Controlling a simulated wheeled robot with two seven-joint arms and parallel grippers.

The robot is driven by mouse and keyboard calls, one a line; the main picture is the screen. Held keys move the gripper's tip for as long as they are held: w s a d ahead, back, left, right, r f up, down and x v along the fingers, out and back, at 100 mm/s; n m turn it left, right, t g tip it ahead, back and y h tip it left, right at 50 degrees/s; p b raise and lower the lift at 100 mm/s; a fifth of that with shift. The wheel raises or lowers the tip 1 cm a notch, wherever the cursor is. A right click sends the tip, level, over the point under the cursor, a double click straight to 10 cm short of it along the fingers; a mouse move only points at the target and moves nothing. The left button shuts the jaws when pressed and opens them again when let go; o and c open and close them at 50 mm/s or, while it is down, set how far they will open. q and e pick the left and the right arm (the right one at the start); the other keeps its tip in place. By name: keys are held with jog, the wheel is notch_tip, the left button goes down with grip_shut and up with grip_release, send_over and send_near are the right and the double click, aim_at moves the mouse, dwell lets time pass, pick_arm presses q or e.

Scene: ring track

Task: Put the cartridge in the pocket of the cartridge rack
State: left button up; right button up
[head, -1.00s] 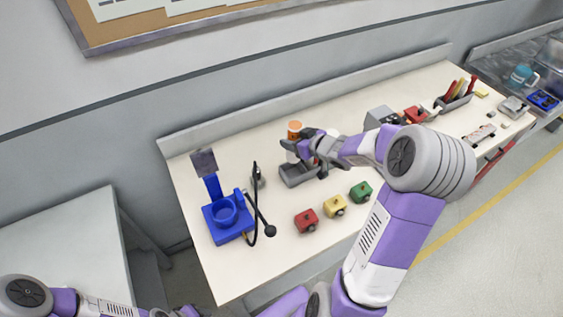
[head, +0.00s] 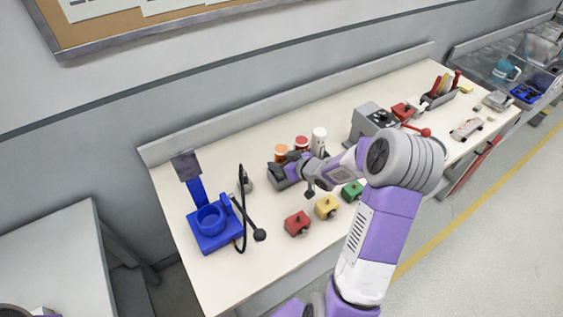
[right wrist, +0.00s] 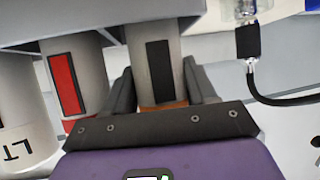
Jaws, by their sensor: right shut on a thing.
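The cartridge, a pale cylinder with an orange cap (head: 281,150), stands upright at the left end of the dark grey cartridge rack (head: 275,177). My right gripper (head: 284,163) reaches it from the right and is shut on it just below the cap. In the right wrist view the gripper's two fingers flank this cartridge (right wrist: 158,70), which has a black label and an orange band. Its lower end meets the rack's grey body; how deep it sits, I cannot tell. My left gripper is out of view.
A red-capped cylinder (head: 301,143) and a white one (head: 319,138) stand just right of the cartridge. Red (head: 296,223), yellow (head: 326,207) and green (head: 352,190) blocks lie in front. A blue stand (head: 213,225) is left, a grey box (head: 371,122) right.

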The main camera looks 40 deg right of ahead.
jog(key=shift+f, duration=0.15)
jog(key=o, duration=0.8)
jog(key=shift+s+r, duration=0.1)
jog(key=shift+r, duration=0.2)
jog(key=p+v, duration=0.3)
jog(key=v, duration=0.8)
jog(key=shift+s+r+p, duration=0.1)
jog(key=shift+s+p, duration=0.25)
jog(key=shift+p, duration=0.05)
